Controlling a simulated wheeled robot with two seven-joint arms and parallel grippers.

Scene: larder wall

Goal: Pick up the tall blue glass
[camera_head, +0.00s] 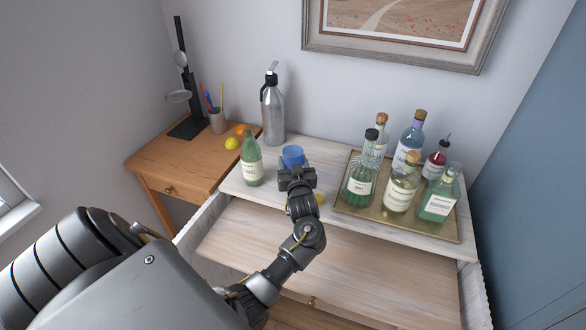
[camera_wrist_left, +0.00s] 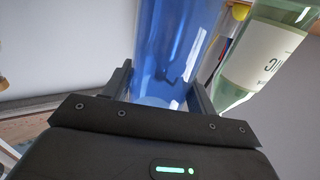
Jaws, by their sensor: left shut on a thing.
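The tall blue glass (camera_head: 293,154) stands on the pale wooden top of the cabinet, and its lower part is hidden behind my left gripper in the head view. My left gripper (camera_head: 297,172) reaches it from the front and is shut on it. In the left wrist view the blue glass (camera_wrist_left: 172,50) sits between the two fingers of the left gripper (camera_wrist_left: 165,85). I cannot tell whether the glass touches the surface. My right gripper does not show.
A green bottle (camera_head: 251,160) stands close left of the glass. A steel siphon (camera_head: 273,112) is behind. A brass tray (camera_head: 352,208) with several bottles lies to the right. A yellow fruit (camera_head: 320,198) is partly hidden beside my gripper. An open drawer (camera_head: 330,250) lies below.

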